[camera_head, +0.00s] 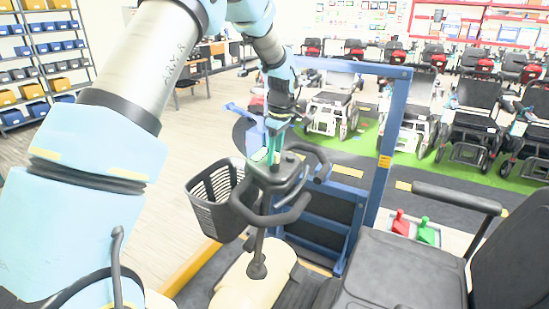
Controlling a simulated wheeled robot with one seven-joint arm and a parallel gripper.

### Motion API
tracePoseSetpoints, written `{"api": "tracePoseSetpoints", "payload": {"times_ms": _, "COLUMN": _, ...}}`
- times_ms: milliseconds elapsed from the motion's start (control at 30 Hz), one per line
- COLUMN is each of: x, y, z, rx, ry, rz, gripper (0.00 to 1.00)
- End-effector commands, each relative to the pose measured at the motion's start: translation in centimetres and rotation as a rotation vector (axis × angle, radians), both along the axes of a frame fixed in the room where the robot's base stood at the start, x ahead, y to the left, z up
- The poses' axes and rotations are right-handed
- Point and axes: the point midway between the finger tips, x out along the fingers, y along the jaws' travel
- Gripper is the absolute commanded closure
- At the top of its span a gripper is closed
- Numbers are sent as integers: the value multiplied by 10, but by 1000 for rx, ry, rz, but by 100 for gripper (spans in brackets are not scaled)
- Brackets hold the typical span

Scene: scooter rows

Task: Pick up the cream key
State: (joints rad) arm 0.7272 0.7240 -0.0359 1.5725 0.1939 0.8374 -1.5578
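My gripper (274,156) points down over the console of a mobility scooter's tiller (272,182), in the middle of the view. Its teal fingers are small here and reach close to the console top. I cannot tell whether they are open or shut, or whether they touch the console. A small pale patch (261,155) shows beside the fingers; it may be the cream key, but it is too small to be sure. No other cream key is clearly seen.
A dark basket (212,200) hangs left of the tiller, with black handlebars around it. A blue frame (375,175) stands behind. A black seat (395,275) fills the lower right. Red (400,224) and green (427,233) objects sit beyond it. Wheelchairs line the back.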

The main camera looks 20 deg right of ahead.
Motion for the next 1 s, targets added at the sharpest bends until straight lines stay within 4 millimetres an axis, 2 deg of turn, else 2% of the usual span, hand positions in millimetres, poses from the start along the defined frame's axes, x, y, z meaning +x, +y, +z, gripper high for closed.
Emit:
{"api": "tracePoseSetpoints", "payload": {"times_ms": 67, "x": 0, "y": 0, "z": 0, "rx": 0, "ry": 0, "rz": 0, "gripper": 63}}
{"api": "tracePoseSetpoints", "payload": {"times_ms": 400, "x": 0, "y": 0, "z": 0, "rx": 0, "ry": 0, "rz": 0, "gripper": 100}}
{"api": "tracePoseSetpoints", "payload": {"times_ms": 867, "x": 0, "y": 0, "z": 1, "rx": 0, "ry": 0, "rz": 0, "gripper": 100}}
{"api": "tracePoseSetpoints", "payload": {"times_ms": 1000, "x": 0, "y": 0, "z": 8, "rx": -2, "ry": -3, "rz": 1, "gripper": 100}}
